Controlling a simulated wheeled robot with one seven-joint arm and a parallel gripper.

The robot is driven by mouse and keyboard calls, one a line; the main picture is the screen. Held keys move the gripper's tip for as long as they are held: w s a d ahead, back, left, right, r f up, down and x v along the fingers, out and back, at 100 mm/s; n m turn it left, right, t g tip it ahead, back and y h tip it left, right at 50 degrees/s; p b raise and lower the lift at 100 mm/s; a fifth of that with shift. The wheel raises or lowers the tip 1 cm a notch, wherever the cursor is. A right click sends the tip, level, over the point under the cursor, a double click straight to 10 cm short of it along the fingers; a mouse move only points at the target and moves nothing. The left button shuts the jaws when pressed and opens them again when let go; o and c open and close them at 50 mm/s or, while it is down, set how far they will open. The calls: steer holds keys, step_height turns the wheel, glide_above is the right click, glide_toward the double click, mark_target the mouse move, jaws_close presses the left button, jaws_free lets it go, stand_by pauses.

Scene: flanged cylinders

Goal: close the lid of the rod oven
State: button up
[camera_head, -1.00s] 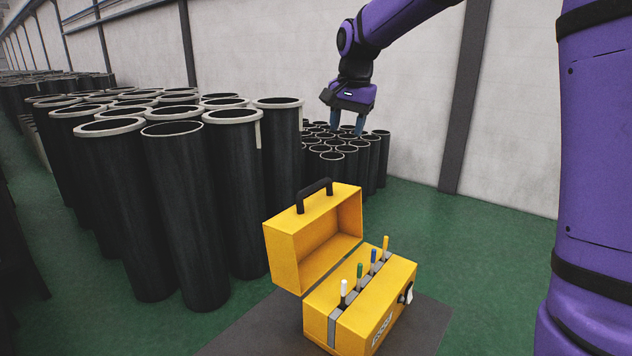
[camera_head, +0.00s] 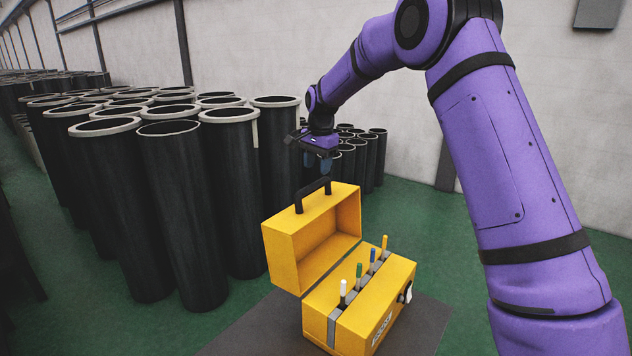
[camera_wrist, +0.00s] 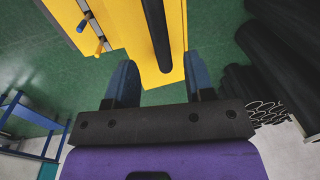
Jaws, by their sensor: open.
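The yellow rod oven (camera_head: 358,310) stands on a dark grey surface, with several rods with coloured ends upright in its slot. Its yellow lid (camera_head: 295,240) is open, tipped back to the left, with a black handle (camera_head: 312,194) on its top. My gripper (camera_head: 318,168) is open and empty, pointing down just above and behind the handle. In the wrist view my two blue fingers (camera_wrist: 160,85) are apart, and the black handle (camera_wrist: 157,35) runs between them in the picture. I cannot tell whether they touch it.
Tall black flanged cylinders (camera_head: 185,210) stand close together left of the oven. Shorter black cylinders (camera_head: 372,158) stand behind my gripper. The green floor (camera_head: 425,225) right of the oven is clear, up to the pale wall.

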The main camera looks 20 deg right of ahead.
mark_target(316, 182)
steer(key=shift+w+a+f, duration=0.1)
steer(key=shift+f, duration=1.3)
steer(key=shift+w+a+f, duration=0.1)
steer(key=shift+f, duration=1.25)
steer(key=shift+d, duration=0.1)
jaws_close()
